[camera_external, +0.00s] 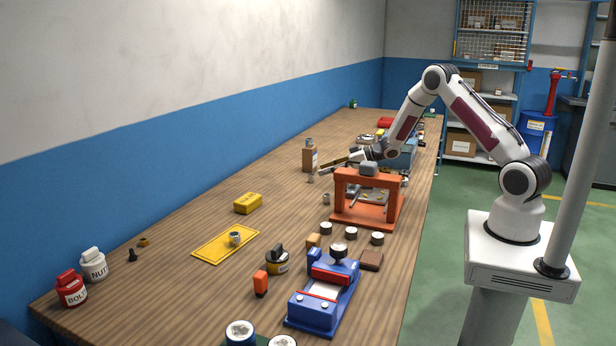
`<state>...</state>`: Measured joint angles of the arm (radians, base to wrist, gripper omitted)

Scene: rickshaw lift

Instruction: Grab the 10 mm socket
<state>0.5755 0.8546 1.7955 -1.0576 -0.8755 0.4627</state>
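My gripper (322,168) reaches left from the wrist, low over the middle of the wooden bench. It is small and seen from the side, so I cannot tell whether its fingers are apart. A small grey metal socket-like cylinder (311,178) is just below and left of the fingertips; contact is unclear. Another grey cylinder (326,198) stands nearer the camera, left of the orange press frame. A third grey cylinder (235,238) stands on the yellow mat (212,252). No size marking is readable, so I cannot tell which is the 10 mm socket.
The orange press frame (383,178) stands close to my gripper. A brown block (309,160) with a grey cylinder on top is behind the fingertips. A blue vise-like fixture (314,308), a yellow box (248,203) and bolt and nut jars stand nearer. The bench's left middle is mostly clear.

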